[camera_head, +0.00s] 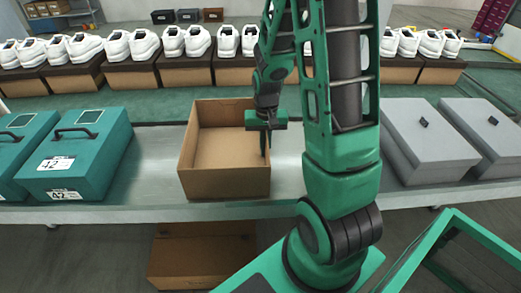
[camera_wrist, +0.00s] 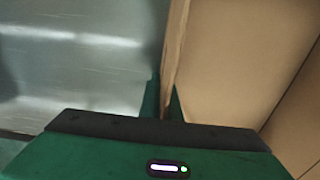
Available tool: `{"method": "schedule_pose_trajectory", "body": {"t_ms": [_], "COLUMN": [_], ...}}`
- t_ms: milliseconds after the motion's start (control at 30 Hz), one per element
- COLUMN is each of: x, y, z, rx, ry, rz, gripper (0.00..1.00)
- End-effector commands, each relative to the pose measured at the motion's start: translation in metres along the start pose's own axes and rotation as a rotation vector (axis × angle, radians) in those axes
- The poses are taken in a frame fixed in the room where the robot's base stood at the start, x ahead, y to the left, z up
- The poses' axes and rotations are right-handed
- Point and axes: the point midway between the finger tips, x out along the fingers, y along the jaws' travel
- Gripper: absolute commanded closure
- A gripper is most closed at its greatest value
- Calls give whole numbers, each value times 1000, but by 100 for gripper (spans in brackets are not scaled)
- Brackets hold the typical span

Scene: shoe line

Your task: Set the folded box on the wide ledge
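The folded box (camera_head: 227,182) is an open, empty brown cardboard box, upright on the grey metal ledge (camera_head: 150,185). Its near side lies close to the ledge's front edge. My gripper (camera_head: 265,150) is at the right wall of the box, pointing down. In the wrist view the thin cardboard wall (camera_wrist: 176,50) runs between the two fingertips (camera_wrist: 164,103), one on each side, close against it. The bare metal (camera_wrist: 80,60) shows on one side of the wall and the box's inside on the other. Whether the box bottom touches the ledge is hard to tell.
Teal cases (camera_head: 82,150) marked 42 stand to the left and grey boxes (camera_head: 428,140) to the right. White shoes on boxes (camera_head: 185,70) line the green belt behind. Another brown box (camera_head: 202,255) lies below the ledge. Bare metal separates the box from the teal cases.

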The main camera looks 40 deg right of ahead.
Motion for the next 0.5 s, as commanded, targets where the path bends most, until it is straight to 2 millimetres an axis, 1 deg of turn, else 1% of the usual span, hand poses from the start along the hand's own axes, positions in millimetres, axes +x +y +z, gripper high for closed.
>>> {"method": "schedule_pose_trajectory", "body": {"t_ms": [233,300,333,500], "x": [2,2,2,2], "y": [0,0,0,-1], "z": [0,0,0,0], "rx": [0,0,0,-1], "ry": [0,0,0,0], "rz": [0,0,0,0], "gripper": [100,80,78,78]}}
